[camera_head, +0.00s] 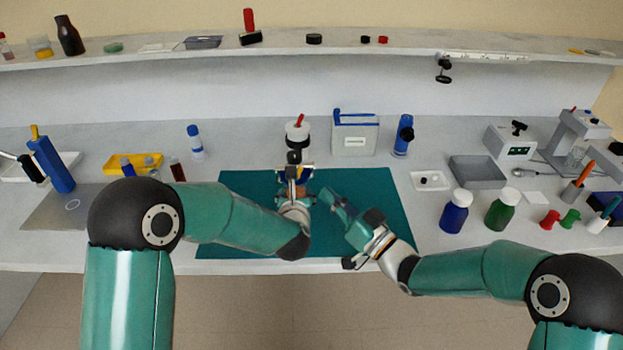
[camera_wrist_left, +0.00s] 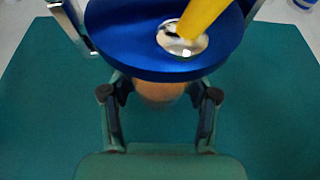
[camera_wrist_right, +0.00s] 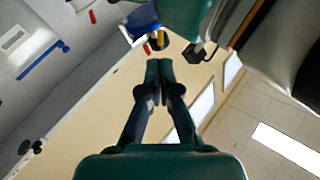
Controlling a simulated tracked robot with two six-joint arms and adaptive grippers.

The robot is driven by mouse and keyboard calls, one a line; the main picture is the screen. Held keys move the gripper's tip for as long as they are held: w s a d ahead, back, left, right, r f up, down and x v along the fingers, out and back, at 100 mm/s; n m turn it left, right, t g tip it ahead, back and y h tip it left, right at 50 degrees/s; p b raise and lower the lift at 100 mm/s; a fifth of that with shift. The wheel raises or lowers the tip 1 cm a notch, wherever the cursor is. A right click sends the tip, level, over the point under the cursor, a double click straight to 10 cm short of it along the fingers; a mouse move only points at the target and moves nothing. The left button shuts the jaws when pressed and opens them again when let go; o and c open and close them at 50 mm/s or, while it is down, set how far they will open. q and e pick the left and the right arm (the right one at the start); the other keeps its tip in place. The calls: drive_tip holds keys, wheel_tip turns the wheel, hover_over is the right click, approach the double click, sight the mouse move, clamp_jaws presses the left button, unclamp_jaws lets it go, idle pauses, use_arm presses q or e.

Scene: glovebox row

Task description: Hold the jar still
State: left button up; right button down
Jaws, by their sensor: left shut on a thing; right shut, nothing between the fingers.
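The jar stands over the teal mat (camera_head: 375,215) in the middle of the bench. In the left wrist view it has a wide dark-blue lid (camera_wrist_left: 120,45) with a yellow handle (camera_wrist_left: 202,18) on a shiny metal boss, and an orange-brown body (camera_wrist_left: 158,92) below. My left gripper (camera_head: 295,180) is shut on the jar under the lid, as the left wrist view (camera_wrist_left: 160,95) shows. In the head view this gripper hides most of the jar. My right gripper (camera_head: 328,196) is shut and empty, right of the jar and apart from it; its fingers meet in the right wrist view (camera_wrist_right: 158,65).
A small white tray (camera_head: 430,181) and blue (camera_head: 456,212) and green (camera_head: 501,210) jars stand right.

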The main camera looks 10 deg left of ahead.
sight(300, 171)
drive_tip(key=x, duration=0.6)
drive_tip(key=shift+w+a, duration=0.15)
drive_tip(key=shift+a+r+n+g+h, duration=0.1)
drive_tip(key=shift+r+n+g+h, duration=0.15)
drive_tip(key=shift+n, duration=0.5)
drive_tip(key=shift+a+r+n+g+h, duration=0.1)
drive_tip(key=shift+n+g+h, duration=0.25)
drive_tip(key=shift+n, duration=0.4)
drive_tip(key=shift+a+r+n+g+h, duration=0.1)
drive_tip(key=shift+a+n+g+h, duration=0.2)
drive_tip(key=shift+n, duration=0.4)
drive_tip(key=n+h, duration=0.2)
drive_tip(key=n, duration=0.1)
drive_tip(key=shift+s+a+r+g, duration=0.15)
drive_tip(key=shift+s+g, duration=0.2)
drive_tip(key=shift+g, duration=0.05)
drive_tip(key=shift+n+h, duration=0.7)
drive_tip(key=shift+h, duration=0.2)
